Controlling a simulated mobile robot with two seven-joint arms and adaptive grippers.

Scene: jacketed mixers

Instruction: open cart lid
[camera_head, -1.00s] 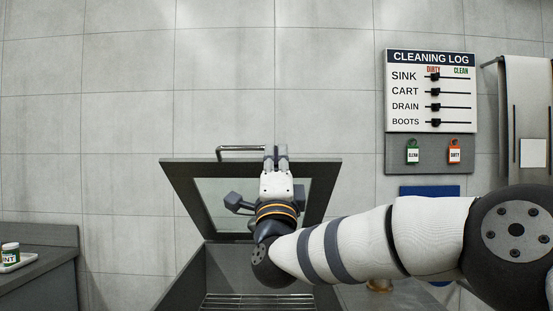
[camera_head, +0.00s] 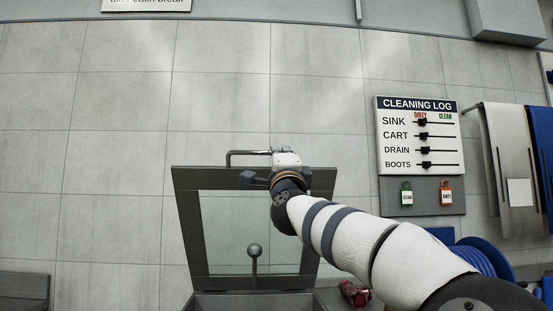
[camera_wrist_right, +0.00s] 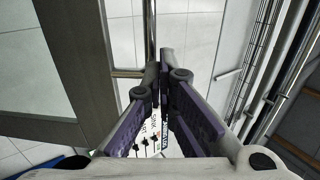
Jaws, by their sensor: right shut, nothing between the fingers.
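The cart lid (camera_head: 190,230) is a dark frame around a clear pane and stands raised against the tiled wall in the head view. Its bar handle (camera_head: 240,153) runs along the top edge. The handle bar (camera_wrist_right: 149,30) also shows in the right wrist view, with a side post (camera_wrist_right: 128,73). My right gripper (camera_head: 285,153) is at the right end of the handle, partly hiding it. In the right wrist view its fingers (camera_wrist_right: 162,70) are closed together beside the bar, with nothing between them. My left gripper is out of view.
A grey ball on a stem (camera_head: 255,250) shows in front of the pane. The cleaning log board (camera_head: 419,136) hangs on the wall at right, above two tags. A blue hose reel (camera_head: 484,260) and a dark red object (camera_head: 354,293) are at lower right.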

